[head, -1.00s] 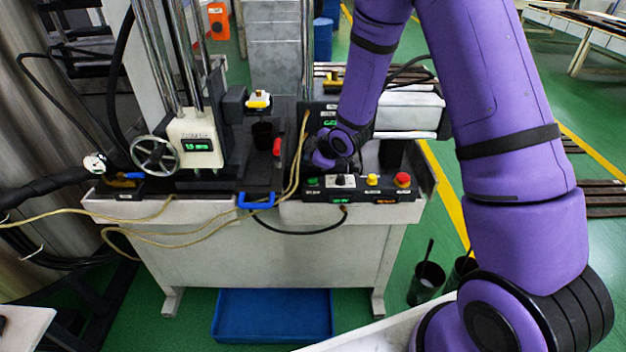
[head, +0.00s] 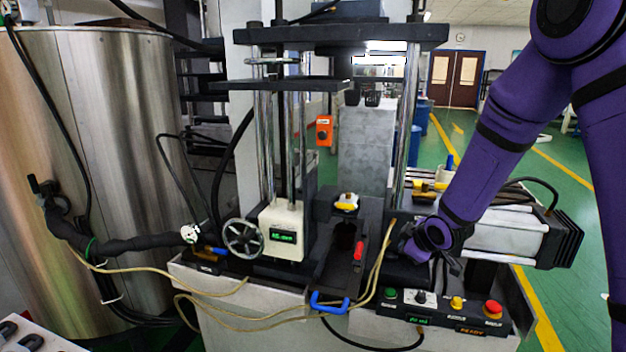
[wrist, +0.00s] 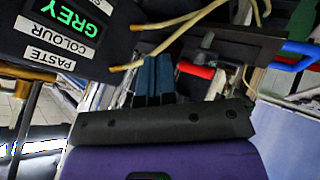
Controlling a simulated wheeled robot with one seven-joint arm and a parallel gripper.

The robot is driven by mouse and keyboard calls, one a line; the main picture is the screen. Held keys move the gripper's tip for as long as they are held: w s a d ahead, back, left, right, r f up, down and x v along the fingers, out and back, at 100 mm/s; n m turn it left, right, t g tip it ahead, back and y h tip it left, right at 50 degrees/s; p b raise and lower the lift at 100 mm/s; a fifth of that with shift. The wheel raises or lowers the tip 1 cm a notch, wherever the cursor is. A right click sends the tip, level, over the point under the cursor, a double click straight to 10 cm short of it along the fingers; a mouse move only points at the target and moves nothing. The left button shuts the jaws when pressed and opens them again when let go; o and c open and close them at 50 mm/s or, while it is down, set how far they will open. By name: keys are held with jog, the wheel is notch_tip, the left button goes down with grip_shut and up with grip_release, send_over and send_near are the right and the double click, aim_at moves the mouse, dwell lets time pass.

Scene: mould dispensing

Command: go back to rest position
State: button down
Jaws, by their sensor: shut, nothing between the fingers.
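My purple arm reaches in from the right of the head view, and my gripper (head: 432,266) is just above and behind the control panel (head: 400,310), partly hidden by my own wrist. In the wrist view the dark blue fingers of my gripper (wrist: 153,82) are together with nothing between them. The panel carries a green button (head: 391,293), a black knob (head: 420,297), a yellow button (head: 456,302) and a red button (head: 493,308).
The dispensing machine has a handwheel (head: 243,238), a red handle (head: 358,250), a blue handle (head: 329,303) and loose cables (head: 372,265). A display reading GREY (wrist: 75,18) is close in the wrist view. A steel tank (head: 100,130) stands left; green floor is open at right.

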jog(key=s+d+r+m+g+h, duration=0.1)
jog(key=s+d+r+m, duration=0.2)
jog(key=s+r, duration=0.5)
jog(key=s+d+r+m+h, duration=0.25)
jog(key=s+r, duration=0.25)
jog(key=r, duration=0.5)
jog(key=s+r+m+g, duration=0.1)
jog(key=s+r+m, duration=0.2)
jog(key=s, duration=0.8)
jog(key=s+r+m+g+y, duration=0.1)
jog(key=s+r+m, duration=0.2)
jog(key=s, duration=0.8)
jog(key=shift+s+a+r, duration=0.25)
jog(key=shift+s+r, duration=0.15)
jog(key=shift+r, duration=0.3)
